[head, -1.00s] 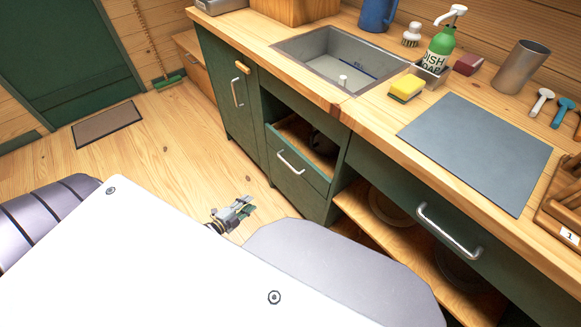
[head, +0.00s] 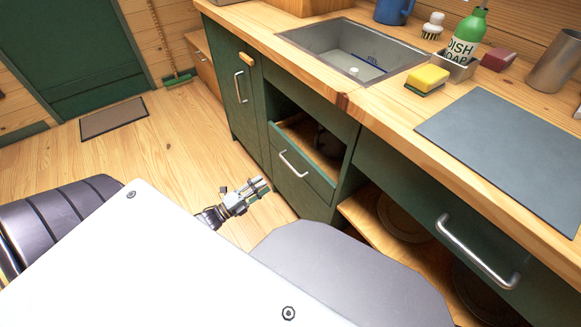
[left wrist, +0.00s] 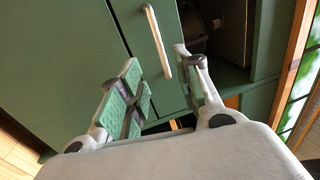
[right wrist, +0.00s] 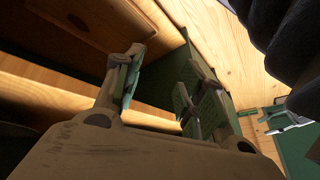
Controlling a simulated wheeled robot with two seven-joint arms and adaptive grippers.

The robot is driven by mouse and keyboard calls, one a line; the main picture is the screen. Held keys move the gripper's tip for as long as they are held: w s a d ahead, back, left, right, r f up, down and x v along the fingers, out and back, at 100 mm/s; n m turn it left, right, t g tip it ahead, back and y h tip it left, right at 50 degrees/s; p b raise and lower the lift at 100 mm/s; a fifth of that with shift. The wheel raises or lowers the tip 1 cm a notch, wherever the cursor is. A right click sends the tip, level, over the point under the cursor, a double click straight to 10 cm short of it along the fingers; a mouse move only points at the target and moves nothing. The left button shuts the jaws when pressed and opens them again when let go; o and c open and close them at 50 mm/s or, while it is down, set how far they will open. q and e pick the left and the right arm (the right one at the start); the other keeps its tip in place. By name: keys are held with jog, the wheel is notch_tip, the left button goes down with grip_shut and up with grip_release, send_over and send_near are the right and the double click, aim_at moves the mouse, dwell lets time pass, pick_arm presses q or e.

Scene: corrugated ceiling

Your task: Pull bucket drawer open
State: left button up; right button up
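The bucket drawer is a green-fronted drawer (head: 302,184) under the sink, with a silver bar handle (head: 293,163). A gap above its front shows a wooden interior and a dark object inside, partly hidden. My left gripper (head: 264,188) is in front and left of the drawer, apart from the handle. In the left wrist view its fingers (left wrist: 160,90) are spread and empty, with the handle (left wrist: 158,42) ahead, between and beyond the fingertips. My right gripper (right wrist: 158,85) has its fingers apart and empty, near wooden and green cabinet surfaces; it is not in the head view.
Left of the drawer is a green cupboard door (head: 236,110) with a vertical handle. Right of it is an open shelf (head: 362,222) with plates, under another drawer with a large handle (head: 475,250). The counter overhangs above. Wooden floor (head: 185,150) at left is clear.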

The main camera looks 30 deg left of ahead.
aim_at(289, 164)
pick_arm(q)
jog(key=shift+w, duration=0.15)
pick_arm(e)
jog(key=shift+f, duration=0.1)
pick_arm(q)
jog(key=shift+b+x, duration=1.75)
jog(key=shift+x, duration=5)
pick_arm(e)
notch_tip(289, 164, down, 7)
jog(key=a+t+y, duration=0.1)
jog(key=shift+m, duration=0.4)
pick_arm(q)
jog(key=shift+r, duration=0.1)
pick_arm(e)
jog(key=shift+a+r, duration=0.1)
jog(key=shift+r, duration=0.1)
pick_arm(q)
grip_shut()
pick_arm(e)
jog(key=shift+w+a+r, duration=0.1)
jog(key=shift+w, duration=0.05)
